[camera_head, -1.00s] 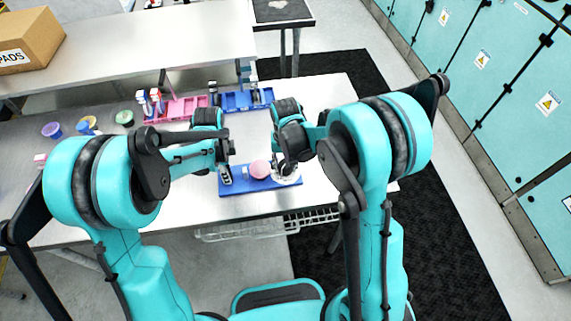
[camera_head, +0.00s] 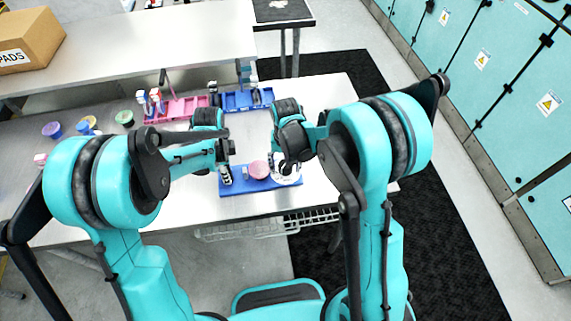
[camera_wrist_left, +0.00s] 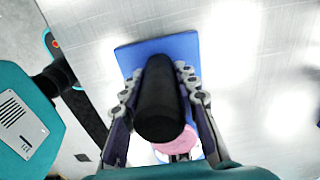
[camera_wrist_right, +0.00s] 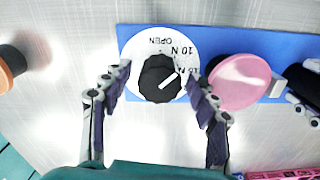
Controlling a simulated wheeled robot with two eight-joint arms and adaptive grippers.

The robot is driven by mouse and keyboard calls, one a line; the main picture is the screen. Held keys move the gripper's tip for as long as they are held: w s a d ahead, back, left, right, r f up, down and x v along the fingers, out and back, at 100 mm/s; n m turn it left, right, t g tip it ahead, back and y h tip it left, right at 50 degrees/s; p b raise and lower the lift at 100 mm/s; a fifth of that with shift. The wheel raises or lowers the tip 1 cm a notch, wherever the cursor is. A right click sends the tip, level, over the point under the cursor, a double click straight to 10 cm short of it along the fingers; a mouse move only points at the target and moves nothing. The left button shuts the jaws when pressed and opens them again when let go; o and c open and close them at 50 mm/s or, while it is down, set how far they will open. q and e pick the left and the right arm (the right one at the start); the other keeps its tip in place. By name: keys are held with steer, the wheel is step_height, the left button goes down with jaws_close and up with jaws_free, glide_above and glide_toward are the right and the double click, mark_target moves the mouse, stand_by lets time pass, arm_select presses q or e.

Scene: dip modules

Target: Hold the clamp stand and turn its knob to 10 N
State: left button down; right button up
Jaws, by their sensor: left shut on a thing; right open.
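The clamp stand has a blue base (camera_head: 240,187) lying on the table, with a pink round pad (camera_head: 258,169) in its middle. At one end is a white dial (camera_wrist_right: 137,48) lettered OPEN and 10 N, with a black knob (camera_wrist_right: 153,79). The knob's white line points up and right in the right wrist view, below the 10 N print, toward another mark partly hidden by a finger. My left gripper (camera_wrist_left: 158,82) is shut on the black upright post (camera_wrist_left: 160,100) at the other end. My right gripper (camera_wrist_right: 157,84) is open, its fingers on either side of the knob.
A blue bin (camera_head: 247,101) and a pink bin (camera_head: 178,108) stand behind the stand. Several small coloured tubs, including a green one (camera_head: 125,117), are at the left. A cardboard box (camera_head: 30,42) sits on the back bench. The table right of the stand is bare.

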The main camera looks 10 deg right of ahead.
step_height(320, 180, up, 12)
stand_by(0.5)
arm_select(q)
steer(key=c, duration=1.1)
jaws_free()
steer(key=shift+o, duration=0.2)
steer(key=shift+r+p, duration=2.45)
steer(key=shift+r, duration=1.3)
arm_select(e)
step_height(320, 180, up, 5)
glide_above(285, 164)
steer(key=shift+f, duration=0.1)
